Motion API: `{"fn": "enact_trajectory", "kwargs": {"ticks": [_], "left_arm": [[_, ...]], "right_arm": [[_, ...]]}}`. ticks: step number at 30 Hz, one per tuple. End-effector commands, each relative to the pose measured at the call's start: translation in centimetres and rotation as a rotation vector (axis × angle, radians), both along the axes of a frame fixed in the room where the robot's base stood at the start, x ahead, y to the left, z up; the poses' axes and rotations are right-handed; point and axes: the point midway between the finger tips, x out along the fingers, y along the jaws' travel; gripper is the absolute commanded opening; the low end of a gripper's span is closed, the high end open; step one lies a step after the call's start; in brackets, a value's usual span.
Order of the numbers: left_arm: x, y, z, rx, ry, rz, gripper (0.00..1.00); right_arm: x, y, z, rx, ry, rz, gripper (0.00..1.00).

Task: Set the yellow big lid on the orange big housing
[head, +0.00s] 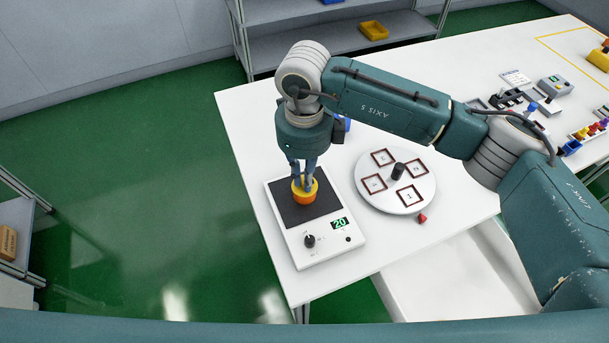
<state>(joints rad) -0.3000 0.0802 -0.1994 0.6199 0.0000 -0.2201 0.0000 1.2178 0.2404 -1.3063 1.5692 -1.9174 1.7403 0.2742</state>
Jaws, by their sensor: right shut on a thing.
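My right gripper (305,178) points straight down over the dark belt of a white device. It is shut on the yellow big lid (300,188), whose sides show around the fingers. The orange big housing (304,198) is directly below the lid, upright on the dark surface. Lid and housing look lined up and in contact or nearly so; I cannot tell whether the lid is fully seated. The fingers hide part of the lid. My left gripper is not in view.
The white device (331,249) has a dial and a green display reading 20. A round turntable (425,199) with several square marked spots stands to its right. A small red piece (422,218) lies on the white table (262,111). A blue thing is partly hidden behind my arm.

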Motion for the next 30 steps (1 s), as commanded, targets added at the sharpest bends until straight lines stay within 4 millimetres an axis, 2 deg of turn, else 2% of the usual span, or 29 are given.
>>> {"fn": "enact_trajectory", "kwargs": {"ticks": [1,4,13,16,20,30], "left_arm": [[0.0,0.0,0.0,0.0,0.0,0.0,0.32],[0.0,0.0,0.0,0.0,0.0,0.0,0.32],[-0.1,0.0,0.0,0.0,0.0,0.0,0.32],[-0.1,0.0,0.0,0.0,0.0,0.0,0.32],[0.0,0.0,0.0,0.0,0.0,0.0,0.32],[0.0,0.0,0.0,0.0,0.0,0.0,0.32]], "right_arm": [[0.0,0.0,0.0,0.0,0.0,0.0,0.13],[0.0,0.0,0.0,0.0,0.0,0.0,0.33],[0.0,0.0,0.1,0.001,-0.001,0.0,0.33],[0.1,0.0,0.8,0.002,-0.003,0.0,0.33],[0.1,0.1,2.8,0.002,-0.005,0.0,0.33],[0.1,0.1,9.8,0.001,-0.004,-0.001,0.33]]}}
